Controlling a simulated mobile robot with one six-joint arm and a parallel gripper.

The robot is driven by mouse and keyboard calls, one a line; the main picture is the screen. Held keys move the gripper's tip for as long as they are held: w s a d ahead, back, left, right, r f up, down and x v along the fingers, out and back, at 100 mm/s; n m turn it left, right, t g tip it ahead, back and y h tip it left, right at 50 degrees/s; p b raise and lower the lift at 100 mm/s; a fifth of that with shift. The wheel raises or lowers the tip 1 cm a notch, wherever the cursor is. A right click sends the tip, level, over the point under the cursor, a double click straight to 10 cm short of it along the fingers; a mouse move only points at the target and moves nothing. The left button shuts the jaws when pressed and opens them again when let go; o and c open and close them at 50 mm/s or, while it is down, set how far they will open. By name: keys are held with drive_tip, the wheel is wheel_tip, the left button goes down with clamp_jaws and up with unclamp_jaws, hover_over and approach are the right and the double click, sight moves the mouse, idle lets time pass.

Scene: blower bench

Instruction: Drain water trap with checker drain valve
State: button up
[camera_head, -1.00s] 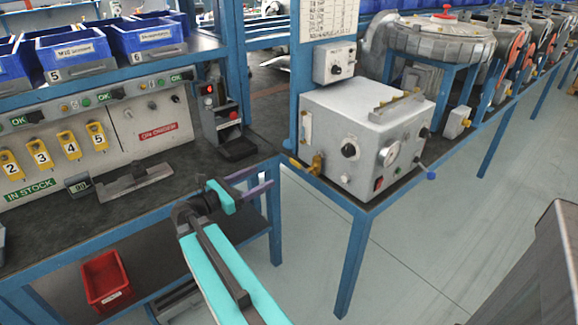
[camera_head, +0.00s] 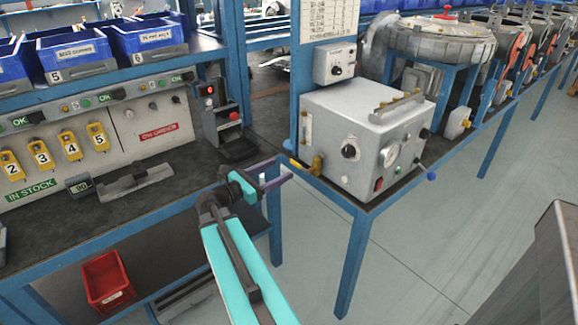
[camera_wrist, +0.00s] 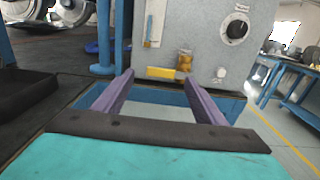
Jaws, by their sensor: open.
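The grey box unit (camera_head: 365,140) stands on the bench's right part. At its lower left corner is a small brass-coloured fitting (camera_head: 317,166), probably the water trap drain, with a yellow lever (camera_head: 299,164) beside it. My gripper (camera_head: 283,169) is open and empty, its purple fingers pointing at that corner from the left. In the wrist view the yellow lever (camera_wrist: 160,73) appears between the fingertips, and the brass fitting (camera_wrist: 184,61) just above its right end. The remaining gap between fingertips and lever is hard to judge. A clear sight tube (camera_head: 306,128) is on the box's left side.
A blue post (camera_head: 296,80) rises just left of the box. A black stand with a red button (camera_head: 234,116) is on the left bench. The box front carries a gauge (camera_head: 390,154) and a blue-tipped lever (camera_head: 431,176). Floor in front is clear.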

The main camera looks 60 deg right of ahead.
sight(295, 163)
drive_tip(key=shift+x, duration=3.25)
drive_tip(key=c, duration=1.5)
drive_tip(key=shift+s+a+f, duration=0.1)
drive_tip(key=shift+a+f, duration=0.05)
